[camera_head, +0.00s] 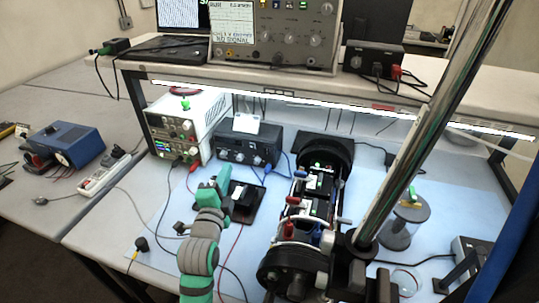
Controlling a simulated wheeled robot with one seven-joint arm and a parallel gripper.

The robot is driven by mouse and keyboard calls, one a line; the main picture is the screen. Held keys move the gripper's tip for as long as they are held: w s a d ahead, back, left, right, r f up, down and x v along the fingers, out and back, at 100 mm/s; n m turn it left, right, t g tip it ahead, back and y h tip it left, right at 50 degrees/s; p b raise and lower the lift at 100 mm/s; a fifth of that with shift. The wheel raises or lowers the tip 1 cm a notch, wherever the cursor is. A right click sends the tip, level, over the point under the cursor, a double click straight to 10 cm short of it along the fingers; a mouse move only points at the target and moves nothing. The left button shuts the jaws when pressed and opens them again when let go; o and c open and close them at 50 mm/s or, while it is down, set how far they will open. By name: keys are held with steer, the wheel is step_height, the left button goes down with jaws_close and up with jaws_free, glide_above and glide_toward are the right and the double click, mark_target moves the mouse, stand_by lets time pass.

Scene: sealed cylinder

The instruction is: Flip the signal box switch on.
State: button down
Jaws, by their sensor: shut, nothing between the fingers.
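My grey and green arm reaches up from the bottom middle. My gripper (242,198) is at its end, shut and empty, low over a black flat item on the blue mat; the fingertips are small and hard to make out. I cannot tell for certain which device is the signal box. A black box with knobs (248,147) stands behind my gripper, with a blue cable at its right. A large grey instrument (275,35) with knobs and small coloured switches sits on the shelf above. No switch position can be read.
A white power supply (188,122) stands left of the black box. A black cylindrical apparatus (305,205) with lit parts stands right of my gripper, and a shiny metal pole (415,140) rises beside it. Cables cross the blue mat (160,235). The shelf edge overhangs the back.

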steer(key=d+f+m+g+h, duration=0.1)
steer(key=d, duration=0.1)
steer(key=d+f+m, duration=0.1)
steer(key=d+m, duration=0.1)
steer(key=d+f+m+g+h, duration=0.1)
steer(key=d+f, duration=0.1)
steer(key=shift+w+d+g+h, duration=0.3)
steer(key=shift+w, duration=0.05)
steer(key=shift+w, duration=0.1)
glide_toward(267, 149)
steer(key=x, duration=0.5)
steer(key=shift+d+f, duration=0.1)
steer(key=shift+d, duration=0.05)
steer(key=shift+w+d, duration=0.1)
steer(key=shift+w, duration=0.3)
